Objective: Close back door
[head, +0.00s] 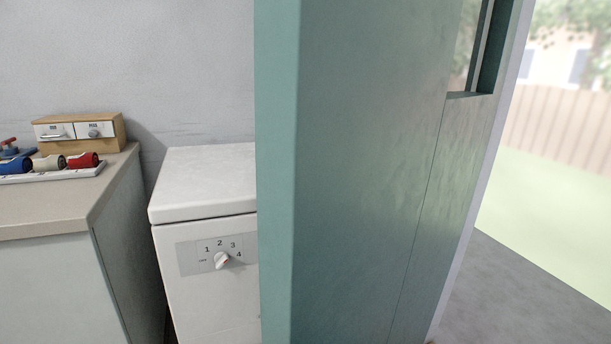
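The back door (355,180) is a teal-green panel that stands open, with its near edge toward me in the middle of the picture. A window opening with a pane (483,45) is in its upper right part. To the right of the door I see the bright outdoors through the doorway. No handle shows on the visible face. My gripper is not in view.
A white appliance with a numbered dial (222,260) stands left of the door, partly hidden by it. A counter (60,205) at the far left holds a small wooden drawer box (80,132) and a tray (55,175) with coloured rolls. Grey floor (530,285) lies at lower right.

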